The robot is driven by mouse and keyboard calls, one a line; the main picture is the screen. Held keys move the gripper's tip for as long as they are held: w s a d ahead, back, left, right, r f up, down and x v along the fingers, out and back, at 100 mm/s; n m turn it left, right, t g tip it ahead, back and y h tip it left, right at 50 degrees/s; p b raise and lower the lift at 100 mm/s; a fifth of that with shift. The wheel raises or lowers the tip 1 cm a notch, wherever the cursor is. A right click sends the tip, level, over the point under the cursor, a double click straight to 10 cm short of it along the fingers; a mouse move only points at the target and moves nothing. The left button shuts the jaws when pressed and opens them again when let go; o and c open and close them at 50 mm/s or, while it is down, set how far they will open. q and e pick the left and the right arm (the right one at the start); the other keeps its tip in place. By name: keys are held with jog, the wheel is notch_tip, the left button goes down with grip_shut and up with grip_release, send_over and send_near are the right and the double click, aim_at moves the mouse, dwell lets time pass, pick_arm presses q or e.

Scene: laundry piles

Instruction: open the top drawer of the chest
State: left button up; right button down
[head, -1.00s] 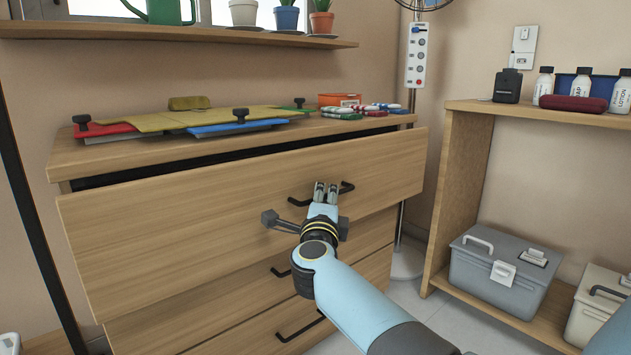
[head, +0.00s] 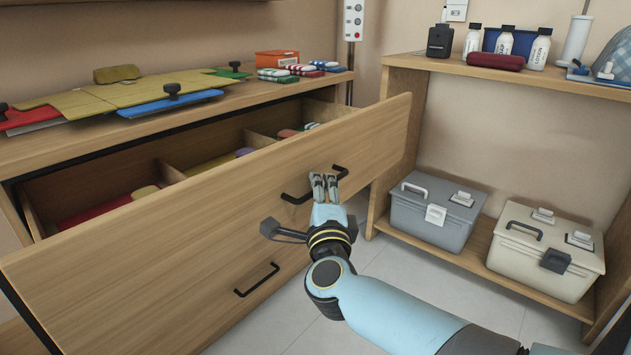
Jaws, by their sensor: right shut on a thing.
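The wooden chest (head: 150,107) stands on the left in the head view. Its top drawer (head: 170,245) is pulled well out, and its inside shows with dividers and several coloured items. My right gripper (head: 324,183) is shut on the black handle (head: 338,173) at the drawer's front. My left gripper is not in view.
A wooden shelf (head: 462,258) on the right holds a grey toolbox (head: 425,220) and a beige toolbox (head: 535,265). Floor (head: 300,325) shows between.

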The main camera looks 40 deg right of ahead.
jog(key=shift+s+f, duration=0.1)
jog(key=shift+f, duration=0.3)
jog(key=c, duration=1.5)
grip_release()
jog(key=shift+o, duration=0.6)
jog(key=shift+r, duration=0.2)
jog(key=shift+a, duration=0.1)
jog(key=v, duration=1.1)
jog(key=shift+s+a, duration=0.3)
jog(key=shift+f, duration=0.1)
